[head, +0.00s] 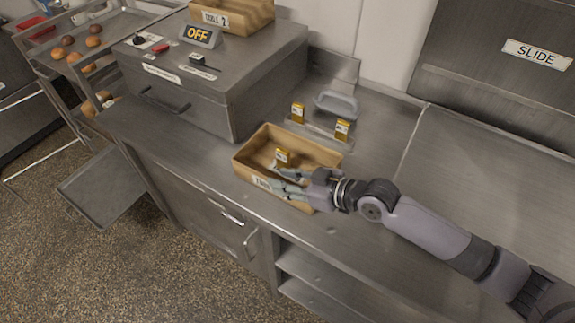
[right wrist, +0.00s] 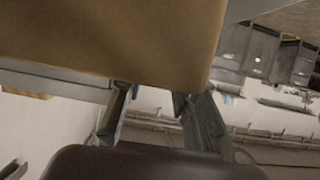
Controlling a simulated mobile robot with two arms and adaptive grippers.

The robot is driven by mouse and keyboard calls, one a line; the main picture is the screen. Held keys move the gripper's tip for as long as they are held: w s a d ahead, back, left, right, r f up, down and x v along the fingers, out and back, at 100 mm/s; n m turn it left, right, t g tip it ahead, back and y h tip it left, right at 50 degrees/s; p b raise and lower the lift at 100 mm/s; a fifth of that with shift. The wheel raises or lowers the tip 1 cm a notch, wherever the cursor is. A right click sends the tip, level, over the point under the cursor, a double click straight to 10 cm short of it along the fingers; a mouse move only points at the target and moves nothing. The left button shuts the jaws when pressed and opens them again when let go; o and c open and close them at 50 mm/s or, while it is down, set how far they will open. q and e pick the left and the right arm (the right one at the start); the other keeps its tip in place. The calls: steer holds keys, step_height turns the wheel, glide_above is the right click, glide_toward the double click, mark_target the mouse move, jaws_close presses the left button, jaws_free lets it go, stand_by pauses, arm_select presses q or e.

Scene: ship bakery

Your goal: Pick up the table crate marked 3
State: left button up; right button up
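A wooden crate (head: 252,153) sits on the steel counter. Its front label (head: 259,181) is partly covered by my right gripper, and I cannot read its number. A small yellow labelled item (head: 282,155) is inside it. My right gripper (head: 279,180) is at the crate's front right side, fingers apart, reaching over the front wall's rim. In the right wrist view, the brown crate surface (right wrist: 130,40) fills the top, and the two fingers (right wrist: 155,105) stand apart below it. I cannot tell whether they touch it. My left gripper is out of view.
Another crate, marked 2 (head: 235,12), stands on a steel oven (head: 225,75) with an OFF display, left of the crate. A rack with rolls (head: 93,41) is at left. The right counter is clear.

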mark_target(267, 177)
steer(key=a, duration=0.1)
steer(key=w+a+p, duration=0.1)
steer(key=a+f+p, duration=0.1)
steer(key=shift+w+a, duration=0.35)
steer(key=shift+w+a+f, duration=0.3)
steer(key=shift+a, duration=0.1)
steer(key=shift+d, duration=0.1)
steer(key=shift+c, duration=0.4)
steer(key=c, duration=0.5)
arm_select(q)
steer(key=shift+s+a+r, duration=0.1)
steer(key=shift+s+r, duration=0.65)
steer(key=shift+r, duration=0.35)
arm_select(e)
jaws_close()
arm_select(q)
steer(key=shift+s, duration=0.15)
